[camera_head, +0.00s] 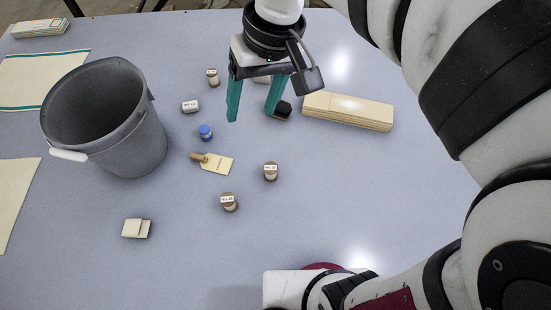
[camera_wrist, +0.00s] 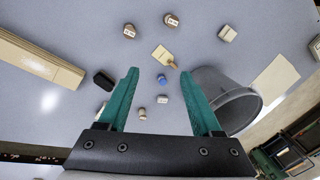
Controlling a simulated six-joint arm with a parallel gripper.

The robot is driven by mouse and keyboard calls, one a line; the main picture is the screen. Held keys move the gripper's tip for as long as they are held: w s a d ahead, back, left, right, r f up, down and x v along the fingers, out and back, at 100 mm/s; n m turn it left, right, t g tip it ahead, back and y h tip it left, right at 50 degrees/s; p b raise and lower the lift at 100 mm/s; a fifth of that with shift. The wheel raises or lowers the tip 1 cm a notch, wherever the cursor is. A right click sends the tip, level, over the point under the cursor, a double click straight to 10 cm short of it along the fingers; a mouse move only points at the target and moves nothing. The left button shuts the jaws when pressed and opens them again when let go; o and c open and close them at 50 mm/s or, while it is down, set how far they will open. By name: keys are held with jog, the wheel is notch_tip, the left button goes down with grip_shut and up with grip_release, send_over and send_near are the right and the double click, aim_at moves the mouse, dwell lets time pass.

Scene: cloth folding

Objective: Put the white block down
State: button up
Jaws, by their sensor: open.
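The white block (camera_head: 190,106) with a dark printed label lies on the table, between the grey bin and my gripper. It also shows in the wrist view (camera_wrist: 162,99), between and beyond my fingers. My gripper (camera_head: 251,116) has two green fingers spread wide, with nothing between them. It is above the table, to the right of the white block and apart from it. In the wrist view my gripper (camera_wrist: 158,72) is open over the cluster of small objects.
Around are a grey bin (camera_head: 144,142), a blue cap (camera_head: 205,132), a tagged scraper (camera_head: 217,164), labelled brown cylinders (camera_head: 270,171), a black block (camera_head: 282,109), a cream block (camera_head: 136,228) and stacked planks (camera_head: 347,111). Cream cloths lie at left.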

jog(key=s+d+f+m, duration=0.3)
jog(key=s+d+m, duration=0.2)
jog(key=s, duration=0.3)
jog(key=s+d+f+m, duration=0.4)
jog(key=s+m, duration=0.1)
jog(key=s, duration=0.2)
jog(key=shift+s+d+f+h, duration=0.2)
jog(key=shift+s+d+h, duration=0.15)
jog(key=shift+d+h, duration=0.05)
